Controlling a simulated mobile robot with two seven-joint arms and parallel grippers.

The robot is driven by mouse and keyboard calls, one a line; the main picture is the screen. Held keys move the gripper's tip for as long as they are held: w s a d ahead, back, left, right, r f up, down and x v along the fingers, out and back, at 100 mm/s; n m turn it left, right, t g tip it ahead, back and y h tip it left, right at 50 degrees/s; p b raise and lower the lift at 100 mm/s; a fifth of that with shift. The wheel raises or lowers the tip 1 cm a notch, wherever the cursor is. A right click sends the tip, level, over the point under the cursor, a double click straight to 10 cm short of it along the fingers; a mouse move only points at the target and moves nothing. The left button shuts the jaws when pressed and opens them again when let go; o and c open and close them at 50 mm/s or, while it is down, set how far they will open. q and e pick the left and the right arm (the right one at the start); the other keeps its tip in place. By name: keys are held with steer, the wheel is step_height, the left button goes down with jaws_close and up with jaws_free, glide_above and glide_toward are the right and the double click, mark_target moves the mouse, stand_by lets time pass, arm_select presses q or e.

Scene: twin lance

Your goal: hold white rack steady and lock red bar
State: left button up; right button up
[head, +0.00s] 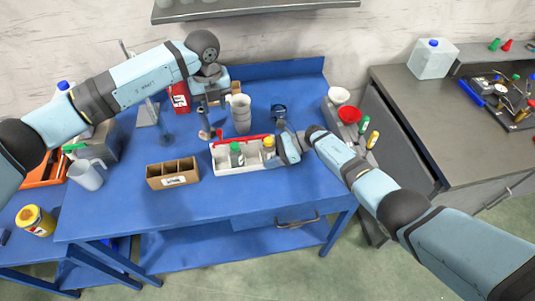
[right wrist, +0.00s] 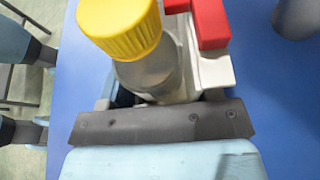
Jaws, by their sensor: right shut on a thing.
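The white rack (head: 228,170) stands on the blue table and holds a green-capped bottle (head: 236,150) and a yellow-capped bottle (head: 268,142). The red bar (head: 245,138) lies along the rack's back edge, with a raised red end at the left. My right gripper (head: 280,150) is shut on the rack's right end. The right wrist view shows the yellow cap (right wrist: 120,25), the bar's red end (right wrist: 211,22) and the white rack wall (right wrist: 213,72) close up. My left gripper (head: 207,128) points down just left of the bar's left end; its finger gap is too small to judge.
A brown divided box (head: 172,173) stands left of the rack. Stacked grey cups (head: 241,114) and a dark blue cup (head: 278,111) stand behind it. A white jug (head: 87,174) is far left. The table front is clear.

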arm_select(q)
steer(key=shift+s+f, duration=0.1)
steer(key=c, duration=0.4)
steer(key=shift+s+a+f+h, duration=0.15)
steer(key=shift+s+f+h, duration=0.15)
jaws_close()
steer(key=s+a+n+t+h, duration=0.2)
steer(key=s+a+n+h, duration=0.4)
steer(key=a+n, duration=0.2)
steer(key=shift+s+a+f+n, duration=0.3)
steer(key=shift+s+a, duration=0.05)
steer(key=shift+a, duration=0.6)
